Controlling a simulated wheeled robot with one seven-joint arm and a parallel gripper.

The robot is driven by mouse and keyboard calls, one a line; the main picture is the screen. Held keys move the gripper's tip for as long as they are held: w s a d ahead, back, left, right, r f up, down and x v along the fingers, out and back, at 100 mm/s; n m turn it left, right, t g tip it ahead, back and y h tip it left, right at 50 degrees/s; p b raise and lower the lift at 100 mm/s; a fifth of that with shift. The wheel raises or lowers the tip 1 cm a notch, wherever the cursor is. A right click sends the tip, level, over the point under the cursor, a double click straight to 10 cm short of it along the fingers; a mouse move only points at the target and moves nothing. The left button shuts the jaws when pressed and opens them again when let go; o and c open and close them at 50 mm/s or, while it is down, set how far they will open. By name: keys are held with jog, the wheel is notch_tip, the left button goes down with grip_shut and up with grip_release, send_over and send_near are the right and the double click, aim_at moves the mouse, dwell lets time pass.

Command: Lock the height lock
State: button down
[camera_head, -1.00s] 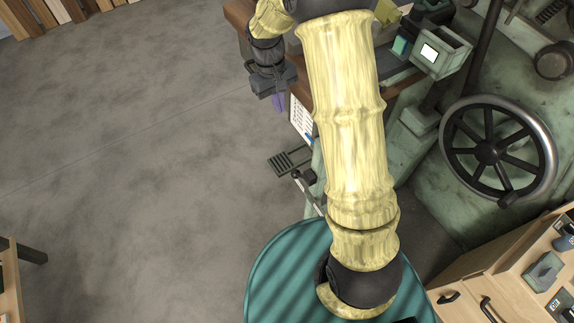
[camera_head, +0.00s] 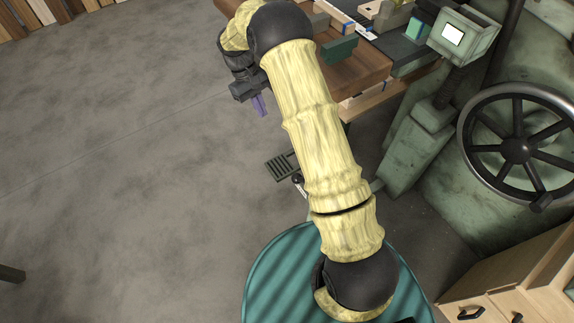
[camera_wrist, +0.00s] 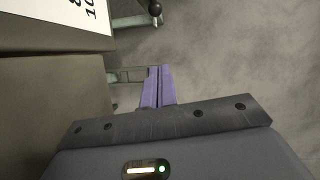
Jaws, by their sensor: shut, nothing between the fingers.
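My gripper (camera_head: 260,104) is at the upper middle of the head view, with its purple fingers pointing down over the floor. In the wrist view its fingers (camera_wrist: 158,86) are together with nothing between them. A lever with a black ball knob (camera_wrist: 155,8) is at the top of the wrist view, beyond my fingertips and apart from them. A small black-knobbed lever (camera_head: 298,180) also shows beside my arm in the head view. Neither view labels the height lock, so I cannot tell for sure that this lever is it.
A wooden bench (camera_head: 350,72) with blocks stands beyond my arm. A green machine with a large handwheel (camera_head: 515,150) and a small screen (camera_head: 453,35) is at right. A slatted pedal (camera_head: 281,167) is near the floor.

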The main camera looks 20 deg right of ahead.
jog(key=s+b+x, duration=0.1)
jog(key=b+x, duration=0.2)
jog(key=x, duration=0.8)
jog(key=s+d+r+b+x, duration=0.1)
jog(key=b+x, duration=0.2)
jog(key=x, duration=0.9)
jog(key=shift+s, duration=0.35)
jog(key=shift+r, duration=0.15)
jog(key=shift+d, duration=0.1)
